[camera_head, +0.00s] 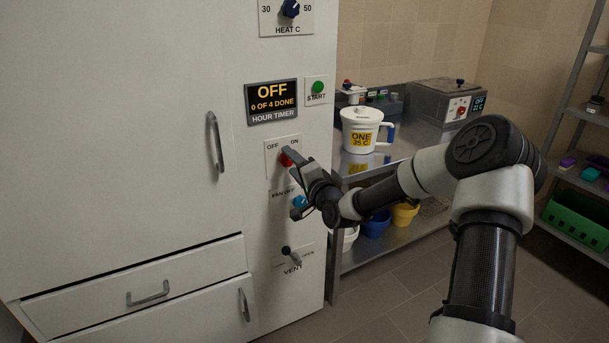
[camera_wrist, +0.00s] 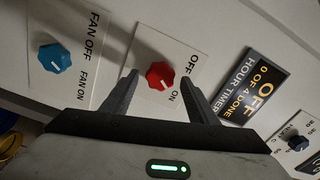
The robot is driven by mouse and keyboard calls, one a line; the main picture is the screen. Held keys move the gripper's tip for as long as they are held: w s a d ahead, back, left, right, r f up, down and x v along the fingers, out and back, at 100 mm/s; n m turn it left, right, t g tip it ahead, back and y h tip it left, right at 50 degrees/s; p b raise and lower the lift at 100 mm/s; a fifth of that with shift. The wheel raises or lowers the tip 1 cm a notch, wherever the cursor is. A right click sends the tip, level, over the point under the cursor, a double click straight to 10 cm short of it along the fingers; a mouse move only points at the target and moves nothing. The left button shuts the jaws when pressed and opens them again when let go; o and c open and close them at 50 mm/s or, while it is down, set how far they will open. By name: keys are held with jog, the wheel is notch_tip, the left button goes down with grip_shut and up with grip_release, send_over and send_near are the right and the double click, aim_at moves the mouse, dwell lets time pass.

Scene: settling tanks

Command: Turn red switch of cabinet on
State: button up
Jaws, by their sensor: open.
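The red switch (camera_head: 286,158) is a knob on a white plate marked OFF and ON, on the front of the white cabinet (camera_head: 170,60). The display (camera_head: 272,100) reads OFF, 0 OF 4 DONE.
A blue fan knob (camera_wrist: 55,57) and a dark vent lever (camera_head: 288,252) sit below the red switch. A green START button (camera_head: 318,87) and a heat dial (camera_head: 290,9) are above.

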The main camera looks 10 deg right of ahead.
jog(key=p+v, duration=0.2)
jog(key=v, duration=1.4)
jog(key=shift+s, duration=0.35)
